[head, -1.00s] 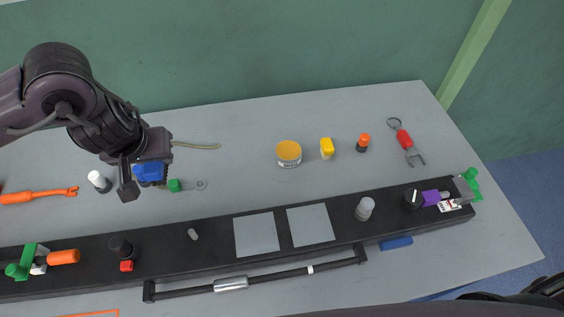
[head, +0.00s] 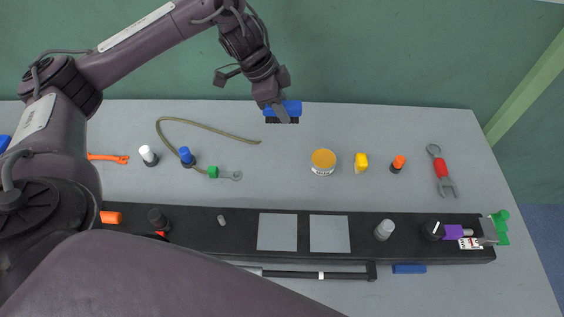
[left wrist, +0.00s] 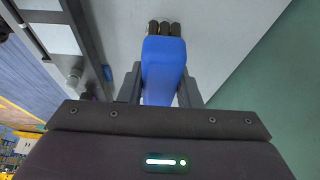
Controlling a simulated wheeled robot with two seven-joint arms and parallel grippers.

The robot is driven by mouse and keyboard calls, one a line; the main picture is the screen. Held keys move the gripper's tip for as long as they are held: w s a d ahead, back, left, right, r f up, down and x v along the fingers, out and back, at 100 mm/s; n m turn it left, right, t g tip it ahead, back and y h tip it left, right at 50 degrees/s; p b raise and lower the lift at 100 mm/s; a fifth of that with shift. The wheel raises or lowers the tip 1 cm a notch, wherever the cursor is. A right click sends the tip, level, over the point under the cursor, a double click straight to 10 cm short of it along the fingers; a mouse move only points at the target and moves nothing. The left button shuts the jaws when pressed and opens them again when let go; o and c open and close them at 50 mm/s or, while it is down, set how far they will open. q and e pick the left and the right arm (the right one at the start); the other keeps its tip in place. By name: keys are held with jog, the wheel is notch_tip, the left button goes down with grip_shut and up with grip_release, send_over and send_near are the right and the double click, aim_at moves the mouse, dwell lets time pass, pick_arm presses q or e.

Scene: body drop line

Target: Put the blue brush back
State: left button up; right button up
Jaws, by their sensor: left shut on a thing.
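The blue brush (head: 291,107) has a blue body and dark bristles. My left gripper (head: 276,108) is shut on it at the back edge of the table, left of the orange-topped tin. The left wrist view shows the blue body (left wrist: 163,68) between the two fingers, with dark bristle tufts at its far end. I cannot tell whether the bristles touch the table. My right gripper is not in view.
A green cord (head: 205,126) curves left of the brush. A tin (head: 323,162), a yellow item (head: 361,162), an orange-capped bottle (head: 397,164) and red-handled pliers (head: 440,169) stand or lie rightward. A long black rail (head: 375,248) crosses the front. Bare table lies around the brush.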

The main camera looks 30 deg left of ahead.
pick_arm(q)
notch_tip(320, 180, down, 16)
jog(key=b, duration=0.4)
jog(key=shift+a+r, duration=0.1)
jog(key=shift+r, duration=0.05)
jog(key=shift+f+b, duration=0.45)
jog(key=shift+f, duration=1.7)
jog(key=o, duration=0.9)
jog(key=shift+f, duration=0.1)
jog(key=shift+o, duration=0.2)
jog(key=p+v, duration=0.2)
jog(key=v, duration=1)
